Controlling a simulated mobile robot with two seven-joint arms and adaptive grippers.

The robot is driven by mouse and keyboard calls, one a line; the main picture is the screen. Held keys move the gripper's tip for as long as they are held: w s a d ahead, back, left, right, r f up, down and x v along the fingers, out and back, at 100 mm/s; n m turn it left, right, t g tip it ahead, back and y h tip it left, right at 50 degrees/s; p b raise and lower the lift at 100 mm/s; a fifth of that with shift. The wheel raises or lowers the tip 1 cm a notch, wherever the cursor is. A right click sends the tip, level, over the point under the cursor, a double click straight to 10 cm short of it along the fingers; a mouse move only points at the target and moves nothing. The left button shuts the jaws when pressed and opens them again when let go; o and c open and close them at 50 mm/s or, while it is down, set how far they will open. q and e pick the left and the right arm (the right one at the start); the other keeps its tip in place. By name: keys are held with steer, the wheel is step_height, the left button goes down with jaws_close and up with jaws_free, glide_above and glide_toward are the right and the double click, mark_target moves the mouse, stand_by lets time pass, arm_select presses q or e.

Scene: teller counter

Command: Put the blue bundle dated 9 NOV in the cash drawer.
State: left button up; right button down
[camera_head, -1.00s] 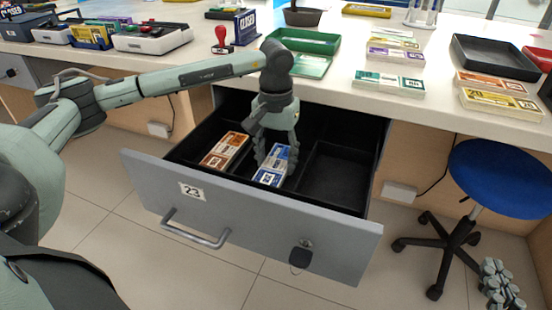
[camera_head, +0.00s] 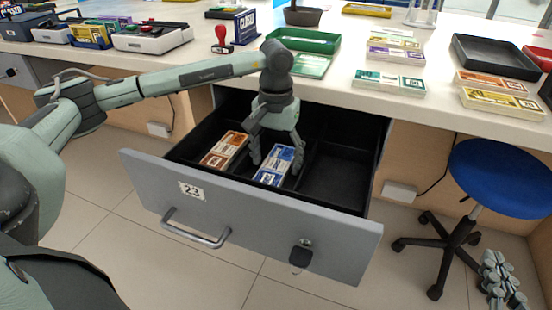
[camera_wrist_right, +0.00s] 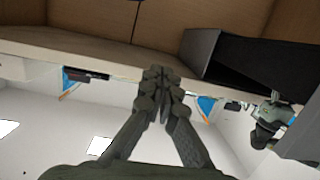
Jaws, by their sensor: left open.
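The cash drawer (camera_head: 250,206), grey-fronted and marked 23, is pulled out below the counter. A blue and white bundle (camera_head: 269,178) lies in its middle compartment; its date is too small to read. My left gripper (camera_head: 276,167) points down into the drawer, open, with its fingers on either side of the blue bundle and gaps beside it. My right gripper (camera_head: 498,276) is at the lower right of the head view, away from the drawer. In the right wrist view its fingers (camera_wrist_right: 164,82) are together and nothing shows between them.
An orange-brown bundle (camera_head: 223,150) lies in the compartment left of the blue one. The right compartment (camera_head: 338,178) is empty. Green, purple, orange and yellow bundles (camera_head: 397,55) and trays (camera_head: 497,57) sit on the counter. A blue stool (camera_head: 502,178) stands at the right.

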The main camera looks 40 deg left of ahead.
mark_target(276, 165)
arm_select(q)
steer(key=shift+r, duration=0.2)
step_height(276, 165, up, 12)
steer(key=p, duration=0.1)
arm_select(e)
steer(key=s+d+f+g+h, duration=0.1)
steer(key=d+f+g+h, duration=0.1)
steer(key=f, duration=0.4)
steer(key=shift+s+d+g, duration=0.25)
steer(key=shift+d+g, duration=0.25)
steer(key=shift+d, duration=0.45)
arm_select(q)
steer(key=shift+f, duration=0.1)
